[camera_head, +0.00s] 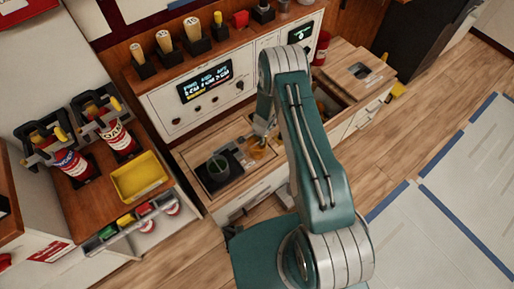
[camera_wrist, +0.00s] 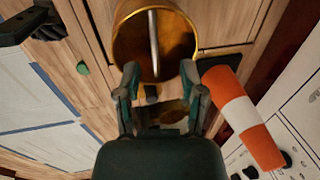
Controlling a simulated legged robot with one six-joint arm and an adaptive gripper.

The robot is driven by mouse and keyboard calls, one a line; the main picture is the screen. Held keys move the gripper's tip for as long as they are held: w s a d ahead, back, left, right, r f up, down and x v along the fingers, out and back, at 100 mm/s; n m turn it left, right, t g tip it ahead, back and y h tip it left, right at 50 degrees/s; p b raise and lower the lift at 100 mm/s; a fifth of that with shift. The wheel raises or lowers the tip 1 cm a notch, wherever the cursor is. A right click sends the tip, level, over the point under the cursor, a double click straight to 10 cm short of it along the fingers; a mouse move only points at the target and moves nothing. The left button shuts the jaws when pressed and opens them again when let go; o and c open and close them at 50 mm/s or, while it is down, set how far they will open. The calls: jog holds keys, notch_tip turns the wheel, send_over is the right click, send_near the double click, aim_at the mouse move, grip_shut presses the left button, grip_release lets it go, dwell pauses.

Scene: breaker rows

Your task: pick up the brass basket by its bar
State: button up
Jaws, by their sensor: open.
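The brass basket (camera_wrist: 181,38) is at the top of the wrist view, round and open, with a pale bar (camera_wrist: 154,42) running across its mouth. My gripper (camera_wrist: 160,72) is open, with one finger on each side of the bar's near end in the picture. No contact between fingers and bar is clear. In the head view the basket (camera_head: 257,153) is a small amber shape on the wooden counter, partly covered by my gripper (camera_head: 262,138).
A control panel (camera_head: 207,82) stands behind the counter. An orange and white striped cylinder (camera_wrist: 245,118) lies close to my right finger in the wrist view. A yellow tray (camera_head: 139,177) is farther left.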

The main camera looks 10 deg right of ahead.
aim_at(257, 147)
notch_tip(257, 147, down, 4)
jog(key=shift+a+r, duration=0.1)
jog(key=shift+a, duration=0.05)
jog(key=shift+w+f, duration=0.2)
jog(key=shift+f, duration=0.45)
grip_shut()
